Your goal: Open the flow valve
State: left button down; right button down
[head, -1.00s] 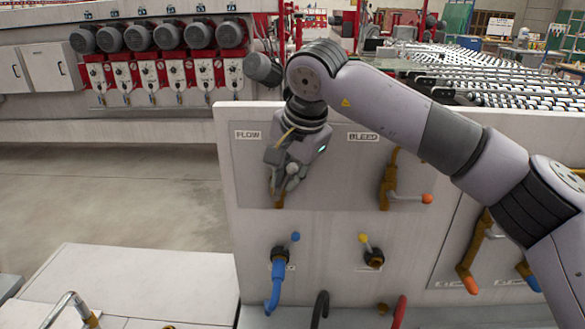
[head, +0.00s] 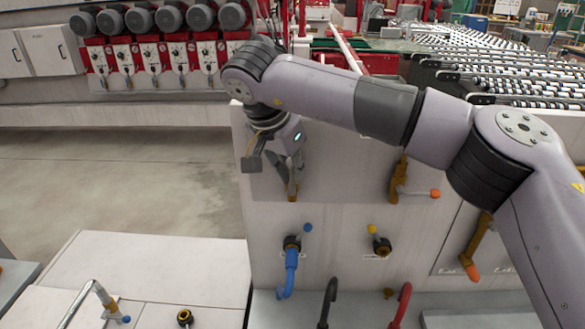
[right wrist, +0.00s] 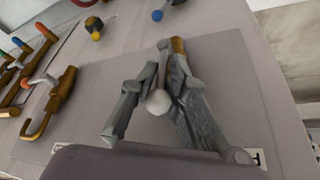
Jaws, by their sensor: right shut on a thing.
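The flow valve is on the upper left of the pale panel (head: 330,215). Its brass pipe end (head: 292,190) shows just below my right gripper (head: 272,172); most of the valve is hidden behind the gripper. In the right wrist view, a white ball knob (right wrist: 157,102) sits between the fingers of my right gripper (right wrist: 160,78), which are closed in on the valve's handle. The brass end (right wrist: 179,46) shows just beyond the fingertips. The FLOW label is hidden in the head view. My left gripper is not in view.
A brass valve with an orange knob (head: 435,194) is to the right. Below are a valve with a blue pipe (head: 291,270) and a yellow-knobbed valve (head: 381,245). Roller conveyors (head: 500,60) stand behind. Open floor (head: 120,185) lies left of the panel.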

jog(key=shift+w+r, duration=0.1)
jog(key=shift+r, duration=0.2)
jog(key=c, duration=1.9)
grip_release()
jog(key=shift+a, duration=0.1)
jog(key=shift+c, duration=0.2)
jog(key=shift+o, duration=0.9)
jog(key=shift+a+f, duration=0.1)
jog(key=shift+a, duration=0.05)
jog(key=v, duration=1.2)
